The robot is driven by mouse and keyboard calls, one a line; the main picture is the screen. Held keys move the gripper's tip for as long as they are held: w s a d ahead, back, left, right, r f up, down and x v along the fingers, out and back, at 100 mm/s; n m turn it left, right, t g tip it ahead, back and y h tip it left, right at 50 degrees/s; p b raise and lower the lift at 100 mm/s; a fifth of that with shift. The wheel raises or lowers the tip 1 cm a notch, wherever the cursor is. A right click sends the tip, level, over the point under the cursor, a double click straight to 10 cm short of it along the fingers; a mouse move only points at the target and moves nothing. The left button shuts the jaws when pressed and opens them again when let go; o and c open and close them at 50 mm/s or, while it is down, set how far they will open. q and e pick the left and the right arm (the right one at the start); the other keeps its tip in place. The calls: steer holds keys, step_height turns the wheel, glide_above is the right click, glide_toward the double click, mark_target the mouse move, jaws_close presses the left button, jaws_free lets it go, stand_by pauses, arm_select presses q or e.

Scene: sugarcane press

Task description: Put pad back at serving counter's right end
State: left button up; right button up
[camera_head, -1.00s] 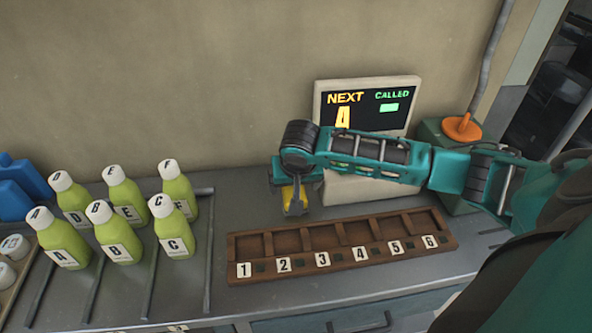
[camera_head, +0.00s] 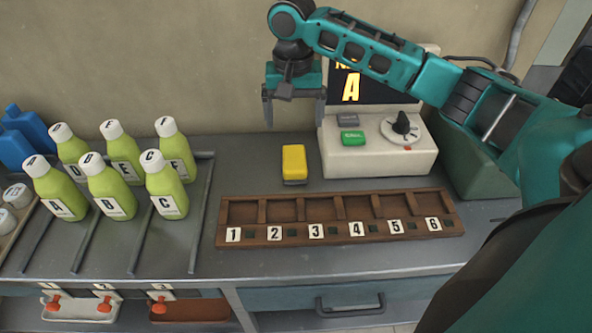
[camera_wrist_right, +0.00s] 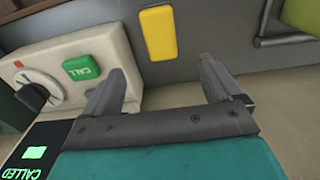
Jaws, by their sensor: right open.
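The yellow pad (camera_head: 294,159) with a dark lower edge rests on the grey counter (camera_head: 250,172), behind the numbered wooden rack and left of the call machine. My right gripper (camera_head: 293,118) is open and empty above and behind the pad, in front of the wall. In the right wrist view, the pad (camera_wrist_right: 158,33) lies beyond the open fingertips (camera_wrist_right: 160,72), apart from them. My left gripper is not in view.
The wooden rack (camera_head: 340,238), numbered 1 to 6, has empty slots. The call machine (camera_head: 380,155) has a green button and a dial. Several lettered green bottles (camera_head: 112,190) stand at left between rails. Bare counter lies around the pad.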

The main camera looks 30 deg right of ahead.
steer(key=b, duration=0.1)
glide_above(295, 158)
steer(key=f, duration=0.6)
steer(key=shift+w, duration=0.35)
steer(key=shift+f, duration=0.6)
steer(key=f, duration=0.1)
steer(key=f+b, duration=0.1)
steer(key=f, duration=0.2)
steer(key=shift+s+f+b, duration=0.25)
steer(key=shift+s+b, duration=0.05)
steer(key=shift+f, duration=0.25)
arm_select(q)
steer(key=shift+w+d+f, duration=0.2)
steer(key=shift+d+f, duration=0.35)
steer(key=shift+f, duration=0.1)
